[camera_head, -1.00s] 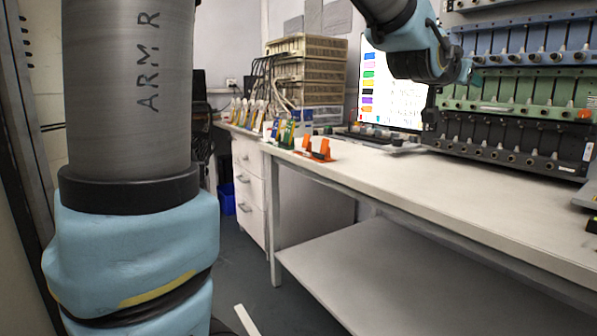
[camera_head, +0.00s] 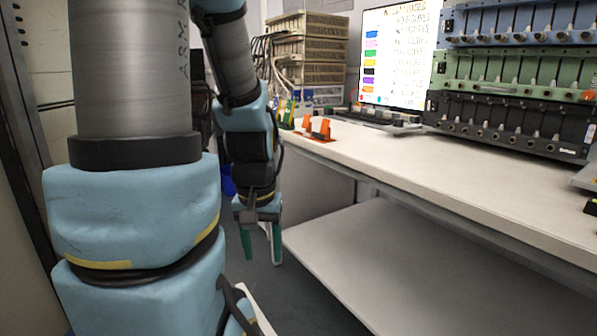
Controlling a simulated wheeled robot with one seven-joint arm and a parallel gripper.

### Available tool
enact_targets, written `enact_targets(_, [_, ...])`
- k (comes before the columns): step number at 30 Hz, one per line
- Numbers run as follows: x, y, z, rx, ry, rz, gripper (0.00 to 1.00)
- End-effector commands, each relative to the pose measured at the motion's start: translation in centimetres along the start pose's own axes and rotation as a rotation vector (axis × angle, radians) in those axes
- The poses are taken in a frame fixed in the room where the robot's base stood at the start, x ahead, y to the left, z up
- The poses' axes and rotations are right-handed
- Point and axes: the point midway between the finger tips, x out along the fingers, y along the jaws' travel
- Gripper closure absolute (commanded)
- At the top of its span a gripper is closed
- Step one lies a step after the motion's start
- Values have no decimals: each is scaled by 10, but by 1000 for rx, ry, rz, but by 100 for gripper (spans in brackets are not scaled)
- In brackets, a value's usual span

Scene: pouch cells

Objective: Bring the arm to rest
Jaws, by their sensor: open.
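My gripper (camera_head: 261,246) hangs pointing down, left of the bench's front edge, over the open floor. Its two green fingers are apart with nothing between them. My blue and grey arm fills the left side of the view and hides part of the bench's left end and what stands there.
The white bench (camera_head: 440,165) runs to the right, with a lower shelf (camera_head: 370,260) under it. An orange holder (camera_head: 320,130) stands near its left end. A rack of cell channels (camera_head: 510,90) and a screen (camera_head: 395,55) stand at the back. The bench's middle is clear.

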Motion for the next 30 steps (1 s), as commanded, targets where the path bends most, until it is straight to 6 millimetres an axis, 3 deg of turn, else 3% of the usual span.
enact_targets(1, [-24, 2, -7, 8, 11, 1, 43])
enact_targets(8, [-72, 3, -14, 10, 14, 1, 43])
enact_targets(24, [-238, 4, -35, 11, 16, 2, 43])
enact_targets(30, [-280, 4, -40, 11, 16, 2, 43])
